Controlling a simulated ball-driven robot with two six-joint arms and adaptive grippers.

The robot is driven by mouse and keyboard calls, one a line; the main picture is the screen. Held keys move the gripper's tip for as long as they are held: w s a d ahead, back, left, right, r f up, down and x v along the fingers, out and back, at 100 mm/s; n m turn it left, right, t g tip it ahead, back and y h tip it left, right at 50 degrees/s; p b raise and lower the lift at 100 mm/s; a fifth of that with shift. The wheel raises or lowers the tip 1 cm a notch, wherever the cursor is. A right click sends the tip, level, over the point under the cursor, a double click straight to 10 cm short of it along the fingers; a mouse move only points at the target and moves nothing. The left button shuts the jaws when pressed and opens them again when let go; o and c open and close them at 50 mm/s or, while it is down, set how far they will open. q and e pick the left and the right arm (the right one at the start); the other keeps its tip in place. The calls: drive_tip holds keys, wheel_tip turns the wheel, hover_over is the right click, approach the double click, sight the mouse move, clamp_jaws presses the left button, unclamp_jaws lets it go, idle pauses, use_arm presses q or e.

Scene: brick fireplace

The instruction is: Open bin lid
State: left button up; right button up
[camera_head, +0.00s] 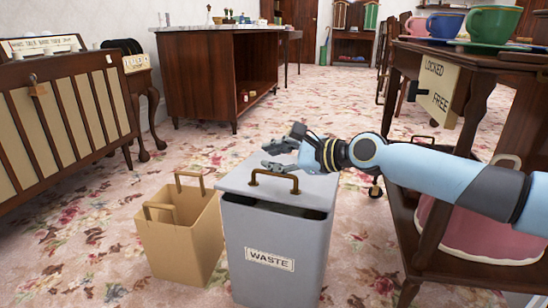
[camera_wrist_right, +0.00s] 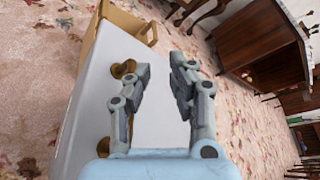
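A grey bin (camera_head: 272,250) labelled WASTE stands on the carpet at the lower middle of the head view. Its grey lid (camera_head: 235,177) lies over the top, with a dark gap under its front edge. A brass handle (camera_head: 273,181) arches from the lid near the front. My right gripper (camera_head: 277,155) is over the lid, behind the handle, fingers pointing left, open and empty. In the right wrist view the open fingers (camera_wrist_right: 163,72) are over the pale lid (camera_wrist_right: 155,120); the handle (camera_wrist_right: 124,68) is beside one finger and partly hidden by it. My left gripper is not in view.
A tan basket (camera_head: 185,245) with handles stands close to the bin's left. A wooden table (camera_head: 395,75) with cups and a hanging LOCKED/FREE sign (camera_head: 436,88) is on the right. A slatted wooden panel (camera_head: 60,125) is on the left. Carpet behind the bin is clear.

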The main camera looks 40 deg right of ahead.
wheel_tip(320, 180, up, 10)
idle(0.5)
